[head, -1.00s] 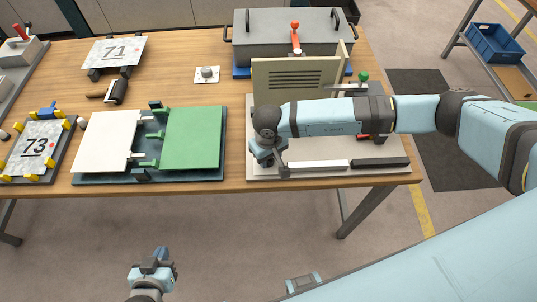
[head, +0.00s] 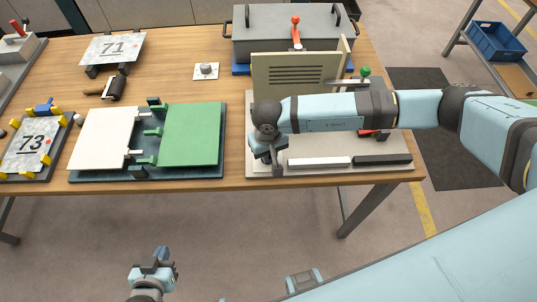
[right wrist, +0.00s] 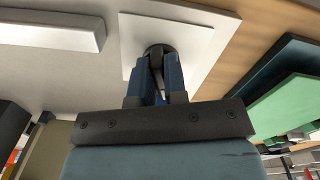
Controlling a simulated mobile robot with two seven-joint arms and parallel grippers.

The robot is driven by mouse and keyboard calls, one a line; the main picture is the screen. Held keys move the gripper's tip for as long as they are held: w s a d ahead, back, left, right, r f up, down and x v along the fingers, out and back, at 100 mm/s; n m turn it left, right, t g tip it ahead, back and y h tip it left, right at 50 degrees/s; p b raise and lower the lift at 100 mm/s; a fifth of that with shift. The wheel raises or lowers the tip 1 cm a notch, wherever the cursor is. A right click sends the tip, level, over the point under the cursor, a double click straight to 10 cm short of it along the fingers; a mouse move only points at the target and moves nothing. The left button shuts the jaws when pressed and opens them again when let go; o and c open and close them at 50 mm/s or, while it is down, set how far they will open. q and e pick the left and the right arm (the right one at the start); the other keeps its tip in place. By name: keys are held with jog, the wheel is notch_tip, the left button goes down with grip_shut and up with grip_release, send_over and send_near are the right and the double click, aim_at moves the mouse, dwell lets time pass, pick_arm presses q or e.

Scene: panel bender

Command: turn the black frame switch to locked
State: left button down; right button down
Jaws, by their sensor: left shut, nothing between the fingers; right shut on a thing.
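The black frame switch (right wrist: 153,50) is a round black knob on a white square plate (right wrist: 198,38) in the right wrist view. My right gripper (right wrist: 158,66) has its blue fingers shut on the knob. In the head view my right gripper (head: 268,152) is over the front left corner of the pale base (head: 308,174) and hides the switch. I cannot read which setting the knob points to. My left gripper (head: 160,262) is shut and empty, in front of the table and away from it.
A beige slotted panel (head: 290,78) stands behind my right arm. A white bar (head: 318,162) and a black bar (head: 382,160) lie along the base's front. A green plate (head: 192,135) is to the left. Another knob plate (head: 206,71) lies further back.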

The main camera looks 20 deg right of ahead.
jog(key=m+b, duration=0.3)
jog(key=shift+f+m, duration=0.2)
jog(key=shift+m, duration=0.1)
jog(key=m+b, duration=0.2)
jog(key=m, duration=0.1)
jog(key=shift+w+a+r+b, duration=0.1)
jog(key=shift+a+b, duration=0.05)
jog(key=shift+b, duration=0.25)
jog(key=shift+m, duration=0.6)
jog(key=shift+r+m+b, duration=0.1)
jog(key=shift+m+b, duration=0.7)
jog(key=shift+r+m, duration=0.1)
jog(key=shift+m, duration=0.3)
jog(key=c, duration=1.2)
grip_release()
jog(key=shift+o, duration=0.2)
